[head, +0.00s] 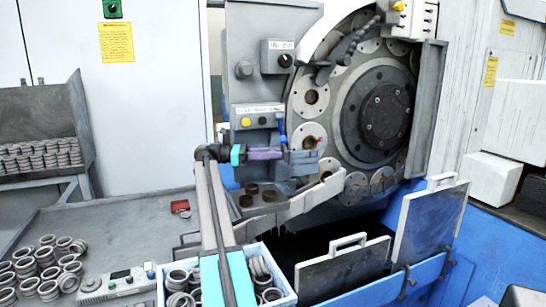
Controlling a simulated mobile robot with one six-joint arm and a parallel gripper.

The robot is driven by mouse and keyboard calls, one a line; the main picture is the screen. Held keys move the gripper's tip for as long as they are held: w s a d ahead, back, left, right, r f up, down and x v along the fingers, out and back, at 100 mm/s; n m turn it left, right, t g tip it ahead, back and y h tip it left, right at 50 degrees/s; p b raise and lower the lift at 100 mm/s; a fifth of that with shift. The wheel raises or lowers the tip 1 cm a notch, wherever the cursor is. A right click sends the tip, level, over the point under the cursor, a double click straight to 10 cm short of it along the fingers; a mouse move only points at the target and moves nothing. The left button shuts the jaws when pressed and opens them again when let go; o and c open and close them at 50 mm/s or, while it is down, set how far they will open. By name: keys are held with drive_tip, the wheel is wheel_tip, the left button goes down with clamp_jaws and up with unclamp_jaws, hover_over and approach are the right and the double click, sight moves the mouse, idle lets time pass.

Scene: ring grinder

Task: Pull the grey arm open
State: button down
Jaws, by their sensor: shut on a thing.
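The ring grinder's large round plate (382,118) faces me, with round discs set around its rim. A grey arm (303,165) stands at the plate's lower left, above a grey bracket. My gripper (284,153), behind a purple section and a cyan band, reaches in from the left to the grey arm. It is shut at the arm's near end; the fingertips are small and the exact contact is hard to see. My own arm hides part of the machine's base and the bench.
A white crate of rings (283,293) and loose rings (45,265) lie in front. Upright plates with handles (430,225) stand at the right. The bench's middle left is mostly clear.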

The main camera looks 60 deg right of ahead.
drive_tip(key=c, duration=1.5)
unclamp_jaws()
drive_tip(key=shift+o, duration=0.2)
drive_tip(key=shift+w, duration=0.1)
drive_tip(key=p+v, duration=0.5)
drive_tip(key=v, duration=0.6)
drive_tip(key=shift+a+r, duration=0.15)
drive_tip(key=shift+r, duration=0.05)
drive_tip(key=p+v, duration=0.1)
drive_tip(key=p, duration=0.3)
drive_tip(key=shift+w, duration=0.3)
